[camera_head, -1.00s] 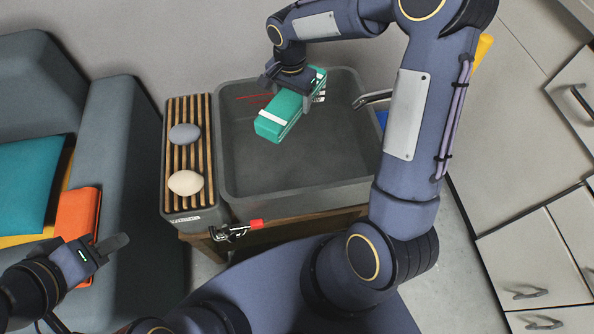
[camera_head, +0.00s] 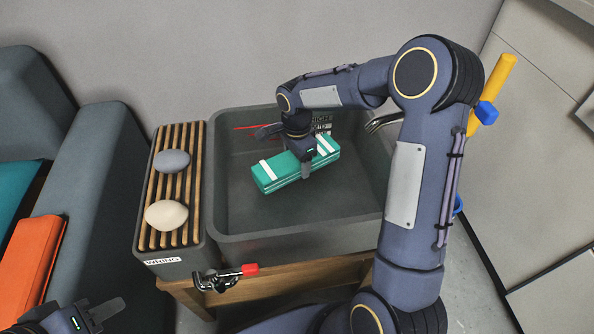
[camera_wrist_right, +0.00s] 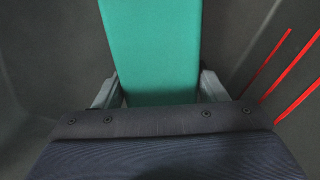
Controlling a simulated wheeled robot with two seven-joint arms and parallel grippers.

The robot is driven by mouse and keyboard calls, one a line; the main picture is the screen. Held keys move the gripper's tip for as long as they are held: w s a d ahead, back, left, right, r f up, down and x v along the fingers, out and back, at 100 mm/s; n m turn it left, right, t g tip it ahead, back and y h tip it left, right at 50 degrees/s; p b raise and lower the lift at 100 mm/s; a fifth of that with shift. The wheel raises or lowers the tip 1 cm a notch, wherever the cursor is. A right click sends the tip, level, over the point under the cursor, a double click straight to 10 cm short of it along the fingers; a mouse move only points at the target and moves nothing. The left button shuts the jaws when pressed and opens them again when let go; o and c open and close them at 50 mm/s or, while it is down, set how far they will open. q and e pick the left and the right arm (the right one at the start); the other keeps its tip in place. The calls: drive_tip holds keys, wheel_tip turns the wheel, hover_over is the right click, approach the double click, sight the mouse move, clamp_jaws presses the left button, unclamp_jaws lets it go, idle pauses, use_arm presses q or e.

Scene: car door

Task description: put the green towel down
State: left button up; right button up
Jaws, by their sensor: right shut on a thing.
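The green towel (camera_head: 272,173) is a folded block with white stripes, inside the grey basin (camera_head: 305,222). My right gripper (camera_head: 306,168) is shut on its middle from above. In the right wrist view the towel (camera_wrist_right: 152,45) runs between the two fingers (camera_wrist_right: 160,90). Whether the towel touches the basin floor I cannot tell. My left gripper (camera_head: 100,312) is at the lower left, over the grey sofa side, away from the towel. Its fingers are only partly in view.
A slatted wooden rack marked WRING (camera_head: 190,210) stands left of the basin, holding a grey stone (camera_head: 171,161) and a cream stone (camera_head: 166,215). A faucet (camera_head: 384,121) is at the basin's right. Basin floor in front of the towel is clear.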

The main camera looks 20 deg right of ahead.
drive_tip(key=shift+f+b, duration=0.35)
drive_tip(key=shift+f, duration=1.2)
drive_tip(key=shift+f, duration=0.15)
drive_tip(key=o, duration=1.1)
drive_tip(key=shift+c, duration=0.2)
